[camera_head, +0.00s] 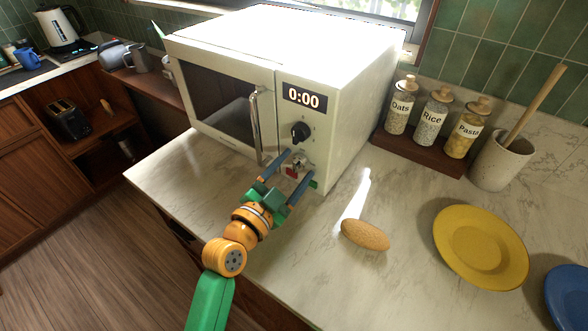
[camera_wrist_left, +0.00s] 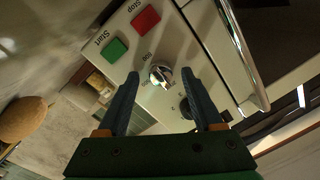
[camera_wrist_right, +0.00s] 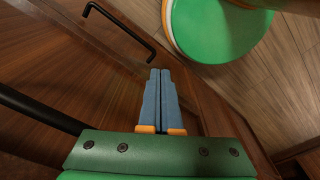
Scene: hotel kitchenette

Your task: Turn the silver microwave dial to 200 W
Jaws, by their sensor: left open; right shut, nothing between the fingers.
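The white microwave (camera_head: 225,52) stands on the counter, its door shut and its display (camera_head: 303,97) reading 0:00. The silver dial (camera_head: 300,158) is on its control panel, below a black dial (camera_head: 301,131). My left gripper (camera_head: 299,163) is open in front of the panel. In the left wrist view the silver dial (camera_wrist_left: 160,75) lies between my left fingertips (camera_wrist_left: 160,74); I cannot tell whether they touch it. The power marks around the dial are too small or hidden to read fully. My right gripper (camera_wrist_right: 160,72) is shut and empty, away from the counter.
Red Stop (camera_wrist_left: 146,19) and green Start (camera_wrist_left: 115,49) buttons sit close to the silver dial. The door handle (camera_head: 256,125) is left of the panel. A brown oval object (camera_head: 365,235), a yellow plate (camera_head: 481,247) and jars (camera_head: 433,117) stand to the right.

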